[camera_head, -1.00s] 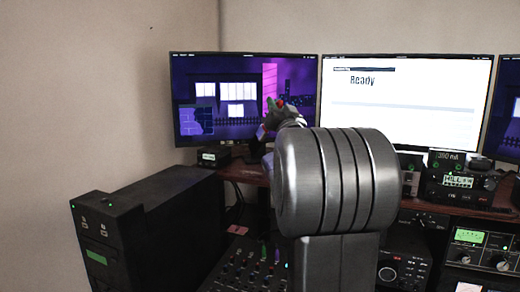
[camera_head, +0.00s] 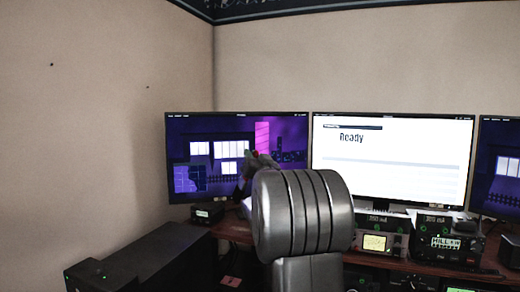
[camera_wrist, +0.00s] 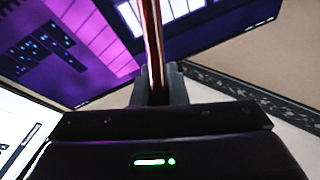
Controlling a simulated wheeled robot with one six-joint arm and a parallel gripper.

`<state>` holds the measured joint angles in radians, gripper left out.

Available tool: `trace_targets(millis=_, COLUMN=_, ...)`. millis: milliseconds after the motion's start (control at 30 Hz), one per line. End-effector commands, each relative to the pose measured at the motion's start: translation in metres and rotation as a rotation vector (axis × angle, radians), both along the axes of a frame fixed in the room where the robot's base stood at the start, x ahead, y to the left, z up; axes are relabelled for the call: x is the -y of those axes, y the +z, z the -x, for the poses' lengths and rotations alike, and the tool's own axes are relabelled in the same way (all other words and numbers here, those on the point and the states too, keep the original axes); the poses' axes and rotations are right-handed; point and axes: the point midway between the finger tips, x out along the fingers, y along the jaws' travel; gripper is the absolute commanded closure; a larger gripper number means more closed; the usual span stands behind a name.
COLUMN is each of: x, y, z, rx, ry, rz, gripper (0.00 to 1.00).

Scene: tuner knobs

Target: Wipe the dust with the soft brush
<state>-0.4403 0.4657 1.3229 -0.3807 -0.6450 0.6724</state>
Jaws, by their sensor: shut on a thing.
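My gripper (camera_wrist: 157,82) shows in the wrist view with its fingers shut on a thin reddish-brown rod (camera_wrist: 152,38), which looks like the handle of the soft brush. The rod runs up out of the top of that view, so its bristles are not seen. In the head view my arm hides most of the gripper; a small part of the hand (camera_head: 258,160) shows in front of the left monitor. I cannot make out any dust in either view.
The left monitor (camera_head: 205,145) shows a purple scene, and the middle monitor (camera_head: 390,150) reads "Ready". Radio units (camera_head: 445,242) stand on the wooden shelf below. A black case (camera_head: 150,262) is at lower left. The wall above is clear.

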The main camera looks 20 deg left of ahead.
Motion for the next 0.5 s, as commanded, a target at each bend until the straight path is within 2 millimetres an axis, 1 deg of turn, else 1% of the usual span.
trace_targets(millis=33, x=-0.008, y=0.013, z=-0.004, rx=-0.01, ry=0.004, rz=0.012, gripper=1.0)
trace_targets(millis=100, x=-0.017, y=0.017, z=-0.008, rx=-0.022, ry=0.009, rz=0.029, gripper=1.0)
trace_targets(millis=300, x=-0.038, y=0.022, z=-0.017, rx=-0.049, ry=0.019, rz=0.074, gripper=1.0)
trace_targets(millis=500, x=-0.05, y=0.022, z=-0.022, rx=-0.064, ry=0.026, rz=0.1, gripper=1.0)
